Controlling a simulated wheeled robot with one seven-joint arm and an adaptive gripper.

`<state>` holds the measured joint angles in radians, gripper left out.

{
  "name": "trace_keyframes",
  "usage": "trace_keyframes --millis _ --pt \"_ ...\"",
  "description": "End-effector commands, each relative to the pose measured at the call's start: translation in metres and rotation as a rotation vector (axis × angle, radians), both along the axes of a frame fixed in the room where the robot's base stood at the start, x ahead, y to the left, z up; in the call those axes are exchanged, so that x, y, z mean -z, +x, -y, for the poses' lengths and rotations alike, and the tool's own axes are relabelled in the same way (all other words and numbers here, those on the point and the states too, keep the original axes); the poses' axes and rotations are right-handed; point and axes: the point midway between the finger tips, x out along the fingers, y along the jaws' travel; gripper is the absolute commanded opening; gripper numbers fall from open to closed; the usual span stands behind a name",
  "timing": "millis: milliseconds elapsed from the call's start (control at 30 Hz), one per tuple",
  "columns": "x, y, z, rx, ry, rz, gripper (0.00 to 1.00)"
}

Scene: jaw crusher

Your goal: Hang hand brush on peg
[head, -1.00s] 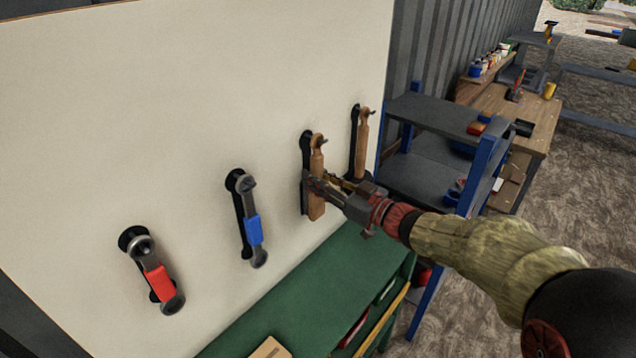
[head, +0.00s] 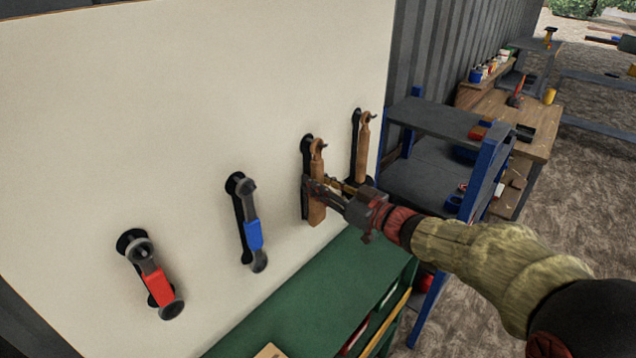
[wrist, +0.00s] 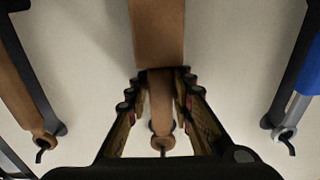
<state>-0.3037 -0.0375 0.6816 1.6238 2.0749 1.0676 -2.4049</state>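The hand brush (head: 317,190) has a wooden body and a ring at the top of its handle. It is upright against the white board (head: 160,90), with its ring at a hooked peg (head: 325,144). In the wrist view the picture is inverted: the brush body (wrist: 158,30) is at the top, and the ring (wrist: 162,143) is around or just in front of the peg. My gripper (head: 322,187) is at the brush. In the wrist view its fingers (wrist: 161,90) lie on either side of the narrow handle. Whether they press on it is unclear.
A similar wooden brush (head: 363,150) hangs close on the right. A blue-gripped tool (head: 253,233) and a red-gripped tool (head: 159,287) hang to the left. A green bench (head: 290,300) stands below, and a blue-framed shelf (head: 430,115) is on the right.

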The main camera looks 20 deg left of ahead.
Motion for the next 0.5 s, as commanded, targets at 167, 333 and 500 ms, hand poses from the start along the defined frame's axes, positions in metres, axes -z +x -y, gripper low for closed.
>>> trace_keyframes --millis 167,333,500 --pt "0.0001 0.0001 0.0001 0.000 0.000 0.000 0.35" --pt "0.0002 0.0001 0.0003 0.000 0.000 0.000 0.41" --pt "0.0008 0.0001 0.0003 0.001 -0.001 -0.001 0.41"
